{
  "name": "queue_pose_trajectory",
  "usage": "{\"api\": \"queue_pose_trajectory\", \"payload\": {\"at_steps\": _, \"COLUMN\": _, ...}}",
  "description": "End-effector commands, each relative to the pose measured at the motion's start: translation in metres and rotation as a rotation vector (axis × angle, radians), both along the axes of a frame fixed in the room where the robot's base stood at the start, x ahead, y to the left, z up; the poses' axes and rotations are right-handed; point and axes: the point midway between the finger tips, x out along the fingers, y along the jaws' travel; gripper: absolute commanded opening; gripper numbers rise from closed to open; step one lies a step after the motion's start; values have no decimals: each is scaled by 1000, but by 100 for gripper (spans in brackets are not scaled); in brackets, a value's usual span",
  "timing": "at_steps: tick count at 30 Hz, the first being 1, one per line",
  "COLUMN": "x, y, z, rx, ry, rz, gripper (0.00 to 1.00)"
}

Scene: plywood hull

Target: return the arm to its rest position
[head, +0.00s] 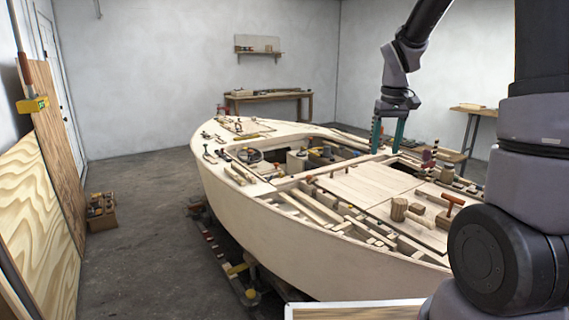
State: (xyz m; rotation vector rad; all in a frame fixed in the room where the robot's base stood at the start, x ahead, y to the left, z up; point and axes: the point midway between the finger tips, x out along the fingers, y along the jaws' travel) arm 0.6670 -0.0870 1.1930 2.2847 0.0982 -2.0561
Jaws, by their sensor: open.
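My gripper (387,134) is at the end of my arm, pointing down over the right part of the plywood hull (245,225). Its two teal fingers are apart, with nothing visible between them. The fingertips are near the deck by an opening; I cannot tell whether they touch anything. My arm reaches in from the right side of the picture, and its near links hide part of the hull's right end.
A mallet (449,210) and several tools lie on the deck. Plywood sheets (45,215) lean at the left near a small crate (101,211). Workbenches stand at the back (270,96) and right (473,111). Floor left of the hull is mostly clear.

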Motion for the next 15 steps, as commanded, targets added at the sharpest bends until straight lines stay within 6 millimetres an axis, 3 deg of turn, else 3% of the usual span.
{"api": "queue_pose_trajectory", "payload": {"at_steps": 1, "x": -14, "y": 2, "z": 21, "rx": 20, "ry": -44, "rz": -32, "gripper": 64}}
{"api": "queue_pose_trajectory", "payload": {"at_steps": 6, "x": -60, "y": 8, "z": 70, "rx": 89, "ry": -161, "rz": -144, "gripper": 64}}
{"api": "queue_pose_trajectory", "payload": {"at_steps": 15, "x": -147, "y": 21, "z": 122, "rx": 232, "ry": -352, "rz": -318, "gripper": 64}}
